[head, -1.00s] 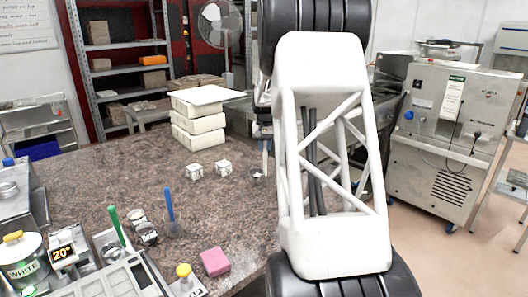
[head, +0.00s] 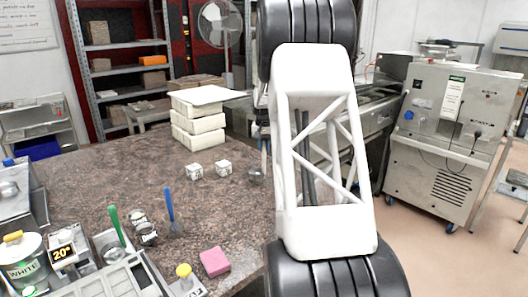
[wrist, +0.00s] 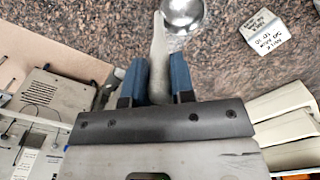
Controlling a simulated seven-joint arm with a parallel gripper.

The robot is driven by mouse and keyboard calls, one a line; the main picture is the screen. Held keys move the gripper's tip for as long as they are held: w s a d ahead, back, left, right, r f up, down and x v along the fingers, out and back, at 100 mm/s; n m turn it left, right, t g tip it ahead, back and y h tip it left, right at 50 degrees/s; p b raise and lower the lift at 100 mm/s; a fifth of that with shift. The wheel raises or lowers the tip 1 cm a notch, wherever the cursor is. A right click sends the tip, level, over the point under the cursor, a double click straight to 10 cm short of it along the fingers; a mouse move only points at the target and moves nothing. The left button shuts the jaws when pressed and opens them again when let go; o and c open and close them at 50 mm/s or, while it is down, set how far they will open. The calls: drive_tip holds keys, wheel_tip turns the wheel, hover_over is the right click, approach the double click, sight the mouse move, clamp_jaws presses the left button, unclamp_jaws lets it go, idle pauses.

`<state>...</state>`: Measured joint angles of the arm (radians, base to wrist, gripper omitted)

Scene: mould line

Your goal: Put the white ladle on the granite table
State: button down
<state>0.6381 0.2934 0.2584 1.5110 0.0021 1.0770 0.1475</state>
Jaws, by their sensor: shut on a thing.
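The ladle shows in the wrist view with a shiny round metal bowl and a pale handle (wrist: 157,42) that runs back between the blue fingers. My gripper (wrist: 158,70) is shut on this handle. In the head view, the ladle's bowl (head: 255,177) hangs at the right part of the granite table, just right of two small white blocks. The granite table (head: 100,180) is brown and speckled, and its surface also lies beneath the bowl in the wrist view (wrist: 215,60). My arm hides most of the gripper in the head view. I cannot tell whether the bowl touches the table.
Two lettered white blocks (head: 194,171) (head: 223,168) stand close by. A stack of pale moulds (head: 198,125) stands behind them. Small jars (head: 147,233), a blue-handled tool (head: 170,205) and a pink sponge (head: 214,262) are nearer the front. Bare granite lies at the left middle.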

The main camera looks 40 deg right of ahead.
drive_tip(key=shift+f, duration=1.25)
drive_tip(key=c, duration=1)
unclamp_jaws()
drive_tip(key=shift+o, duration=0.2)
wheel_tip(320, 180, up, 12)
drive_tip(key=shift+r, duration=0.1)
drive_tip(key=shift+a, duration=0.1)
